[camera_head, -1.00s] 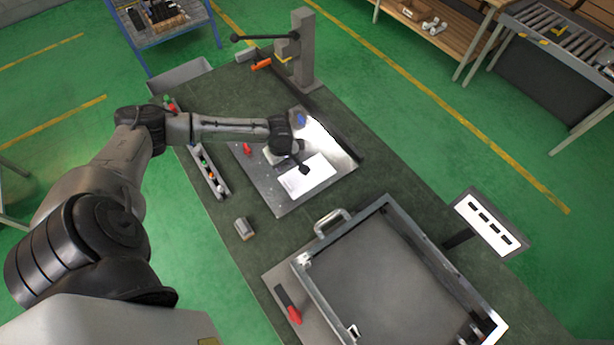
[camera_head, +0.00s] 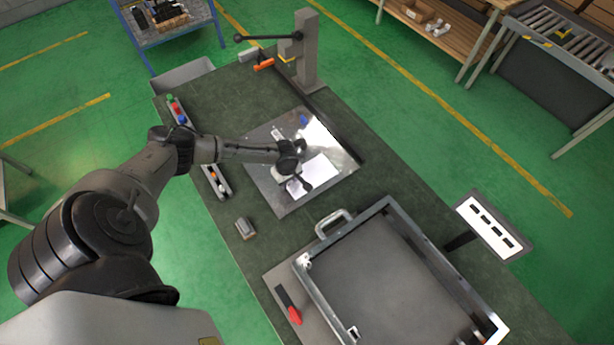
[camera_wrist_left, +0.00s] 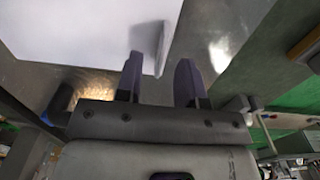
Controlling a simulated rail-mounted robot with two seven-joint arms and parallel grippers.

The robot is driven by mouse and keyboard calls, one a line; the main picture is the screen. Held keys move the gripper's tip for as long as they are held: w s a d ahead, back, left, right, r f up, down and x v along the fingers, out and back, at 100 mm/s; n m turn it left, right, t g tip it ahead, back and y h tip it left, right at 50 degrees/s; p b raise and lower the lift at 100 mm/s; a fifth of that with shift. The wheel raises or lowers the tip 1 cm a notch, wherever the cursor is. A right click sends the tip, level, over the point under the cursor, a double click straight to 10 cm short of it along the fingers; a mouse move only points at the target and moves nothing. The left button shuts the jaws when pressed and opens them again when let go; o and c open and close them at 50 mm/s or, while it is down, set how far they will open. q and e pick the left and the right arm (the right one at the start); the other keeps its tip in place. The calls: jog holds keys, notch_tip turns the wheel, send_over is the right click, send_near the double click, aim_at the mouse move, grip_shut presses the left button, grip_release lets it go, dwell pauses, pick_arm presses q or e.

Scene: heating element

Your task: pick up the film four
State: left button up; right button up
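The film is a white rectangular sheet (camera_head: 318,168), lying over the grey metal plate (camera_head: 287,203) on the green-topped bench. It also shows as a large pale sheet (camera_wrist_left: 75,30) in the left wrist view, with one edge reaching into the space ahead of the fingers. My left gripper (camera_head: 304,186) is over the sheet in the head view and hides part of it. In the left wrist view my left gripper (camera_wrist_left: 160,75) has its two dark fingers well apart. The sheet's edge appears between the fingertips; I cannot tell whether they touch it. My right gripper is not in view.
A metal-framed tray with a handle (camera_head: 333,222) stands at the front right. A small grey block (camera_head: 245,228) and a red-handled tool (camera_head: 294,314) lie near the bench's left edge. A lever press (camera_head: 305,50) stands at the back. A sign panel (camera_head: 494,226) stands at right.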

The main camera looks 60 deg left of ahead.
pick_arm(q)
jog(key=shift+f, duration=1.4)
jog(key=shift+c, duration=0.4)
grip_shut()
